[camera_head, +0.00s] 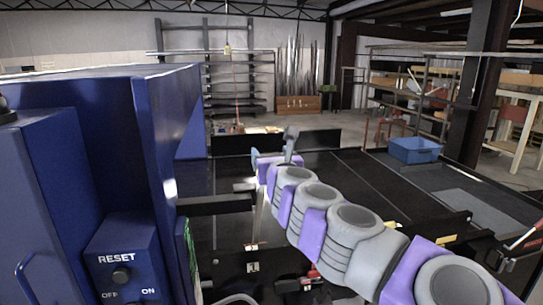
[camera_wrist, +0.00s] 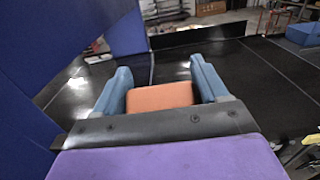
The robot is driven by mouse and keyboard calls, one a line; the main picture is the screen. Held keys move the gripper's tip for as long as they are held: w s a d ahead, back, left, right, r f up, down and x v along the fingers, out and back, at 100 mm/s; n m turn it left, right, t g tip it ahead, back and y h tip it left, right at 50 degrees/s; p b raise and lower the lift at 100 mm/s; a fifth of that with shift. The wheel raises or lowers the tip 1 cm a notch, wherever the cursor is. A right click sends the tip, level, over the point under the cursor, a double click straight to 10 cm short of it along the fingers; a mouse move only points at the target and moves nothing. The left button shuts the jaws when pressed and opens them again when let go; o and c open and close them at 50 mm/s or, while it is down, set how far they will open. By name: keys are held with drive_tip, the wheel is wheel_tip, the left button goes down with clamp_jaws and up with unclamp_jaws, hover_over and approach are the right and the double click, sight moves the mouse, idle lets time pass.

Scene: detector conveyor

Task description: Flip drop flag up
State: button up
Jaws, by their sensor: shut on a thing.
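My gripper (camera_wrist: 160,85) is at the far end of my arm, over the black conveyor. In the wrist view its two blue-grey fingers stand on either side of an orange block (camera_wrist: 160,97), which fills the space between them. The block's lower part is hidden behind the black crossbar. In the head view my gripper (camera_head: 280,150) is small and the orange block cannot be made out. An upright black panel (camera_head: 240,144) stands behind it on the left and another (camera_head: 318,142) on the right. I cannot tell which part is the drop flag.
A tall blue machine housing (camera_head: 110,140) fills the left side, with a RESET and ON/OFF box (camera_head: 123,260) in front. The black conveyor surface (camera_head: 395,190) lies open to the right. A blue bin (camera_head: 414,150) sits at the right; shelves stand at the back.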

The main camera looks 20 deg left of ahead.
drive_tip(key=shift+c, duration=0.9)
drive_tip(key=shift+f, duration=0.1)
drive_tip(key=shift+f+b, duration=0.1)
drive_tip(key=shift+b, duration=0.5)
